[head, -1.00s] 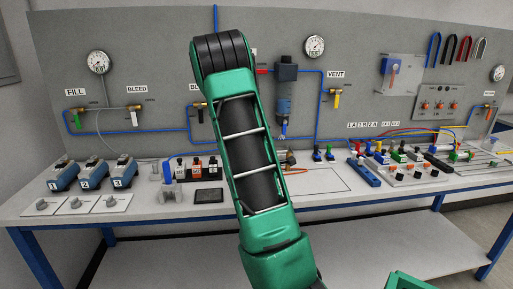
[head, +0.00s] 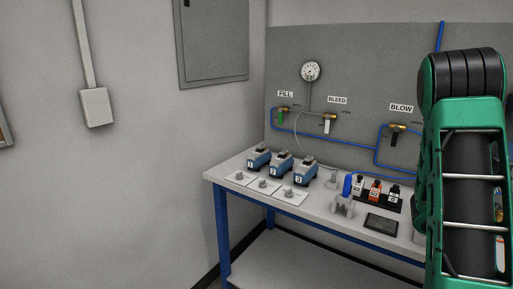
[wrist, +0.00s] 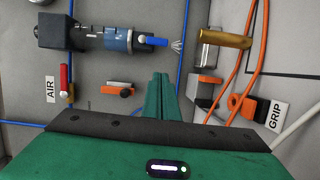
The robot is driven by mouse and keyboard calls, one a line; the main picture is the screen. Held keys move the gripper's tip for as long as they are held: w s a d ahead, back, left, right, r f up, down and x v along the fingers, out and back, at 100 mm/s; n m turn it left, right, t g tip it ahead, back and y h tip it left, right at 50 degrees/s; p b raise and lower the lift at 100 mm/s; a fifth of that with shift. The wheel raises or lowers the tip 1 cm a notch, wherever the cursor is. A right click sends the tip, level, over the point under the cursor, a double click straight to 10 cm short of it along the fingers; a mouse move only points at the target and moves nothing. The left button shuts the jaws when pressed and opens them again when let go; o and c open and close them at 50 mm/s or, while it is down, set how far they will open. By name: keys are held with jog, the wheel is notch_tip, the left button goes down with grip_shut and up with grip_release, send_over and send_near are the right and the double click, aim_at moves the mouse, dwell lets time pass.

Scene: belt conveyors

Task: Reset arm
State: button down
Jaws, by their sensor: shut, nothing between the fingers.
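My arm (head: 470,180), green with dark inner links, rises along the right edge of the head view in front of the bench. My gripper (wrist: 161,84) shows in the wrist view as green fingers close together, shut and empty. In the wrist view it points towards the grey panel, below a dark and blue cylinder unit (wrist: 115,40) and left of a brass fitting (wrist: 225,38). My gripper is not visible in the head view.
The bench (head: 255,195) carries blue numbered units (head: 280,165), small bottles (head: 375,190) and a dark tablet-like plate (head: 381,224). Valves and a gauge (head: 311,71) are on the panel behind. Orange hoses (wrist: 250,60) run near my gripper. Floor left of the bench looks clear.

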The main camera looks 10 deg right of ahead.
jog(key=s+a+f+m+g+y, duration=0.1)
jog(key=s+a+m+g+y, duration=0.1)
jog(key=s+a+m, duration=0.1)
jog(key=s+a+f+m+g+y, duration=0.2)
jog(key=s+a+m, duration=0.1)
jog(key=a+m, duration=0.1)
jog(key=s+a+f+m+g+y, duration=0.2)
jog(key=s+a+m, duration=0.1)
jog(key=s+m, duration=0.1)
jog(key=shift+a, duration=0.35)
jog(key=s+a+y, duration=0.3)
jog(key=a, duration=0.6)
jog(key=s+a+g+y, duration=0.1)
jog(key=s+a+y, duration=0.2)
jog(key=a, duration=0.6)
jog(key=s+a+g+y, duration=0.1)
jog(key=s+a+y, duration=0.3)
jog(key=a, duration=0.5)
jog(key=shift+s+r+m, duration=0.3)
jog(key=shift+r, duration=0.1)
